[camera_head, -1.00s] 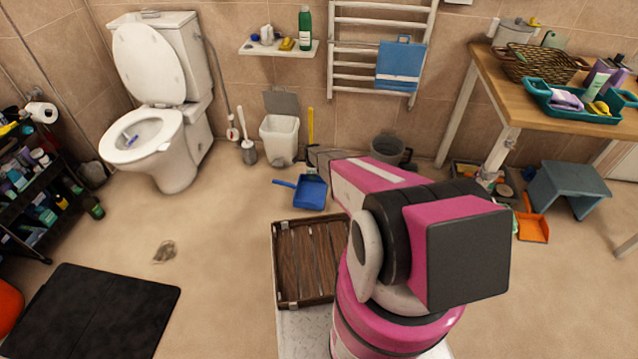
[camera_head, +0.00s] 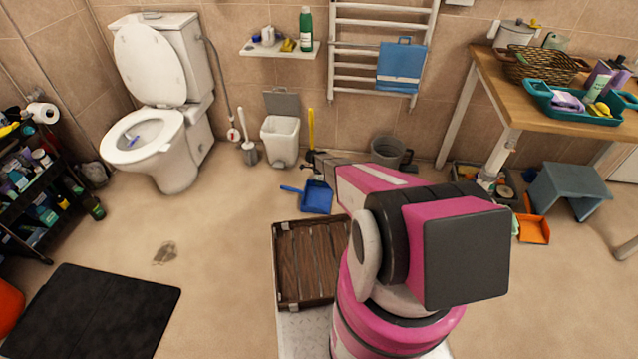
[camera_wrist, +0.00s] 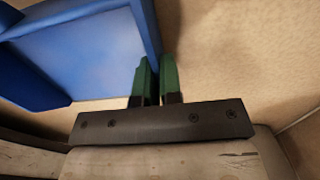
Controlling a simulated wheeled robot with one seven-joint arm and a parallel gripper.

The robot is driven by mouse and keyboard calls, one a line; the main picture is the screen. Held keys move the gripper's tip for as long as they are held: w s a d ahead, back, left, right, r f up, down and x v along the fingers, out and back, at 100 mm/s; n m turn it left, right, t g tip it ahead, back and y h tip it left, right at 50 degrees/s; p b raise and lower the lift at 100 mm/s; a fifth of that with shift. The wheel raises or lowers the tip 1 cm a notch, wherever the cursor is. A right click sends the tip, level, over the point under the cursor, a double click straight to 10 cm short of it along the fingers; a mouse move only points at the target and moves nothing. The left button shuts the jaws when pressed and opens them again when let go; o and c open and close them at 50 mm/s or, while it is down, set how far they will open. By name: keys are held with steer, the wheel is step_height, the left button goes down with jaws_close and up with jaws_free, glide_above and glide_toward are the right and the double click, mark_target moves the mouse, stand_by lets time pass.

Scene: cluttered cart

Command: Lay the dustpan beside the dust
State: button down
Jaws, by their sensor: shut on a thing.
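A blue dustpan (camera_head: 316,197) is in front of the white bin and the yellow-handled tool, left of my arm. My gripper (camera_wrist: 154,75) has green fingers shut on the dustpan's side wall; the blue pan (camera_wrist: 80,60) fills the upper left of the wrist view. In the head view the gripper (camera_head: 313,168) is at the pan's far side, partly hidden by my arm. I cannot tell whether the pan touches the floor. The dust (camera_head: 164,253) is a small grey-brown patch on the open floor, well left of and nearer than the pan.
A slatted wooden crate (camera_head: 310,262) is just in front of the pan. A black mat (camera_head: 95,312) lies near the dust. The toilet (camera_head: 160,140) and white bin (camera_head: 280,138) stand behind. An orange dustpan (camera_head: 533,229) lies right. Floor around the dust is clear.

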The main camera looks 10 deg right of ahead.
steer(key=shift+f, duration=0.15)
steer(key=c, duration=1.3)
jaws_free()
steer(key=shift+r, duration=0.5)
step_height(320, 180, up, 11)
steer(key=s+r+n, duration=0.7)
steer(key=s+r, duration=0.5)
steer(key=r, duration=0.1)
steer(key=s+r+n, duration=0.7)
steer(key=s+r, duration=0.6)
steer(key=r, duration=0.1)
steer(key=s+r+n, duration=0.7)
steer(key=s+r, duration=0.5)
steer(key=r, duration=0.1)
steer(key=shift+s+r+n, duration=0.15)
steer(key=shift+r+n, duration=0.05)
steer(key=shift+n, duration=0.1)
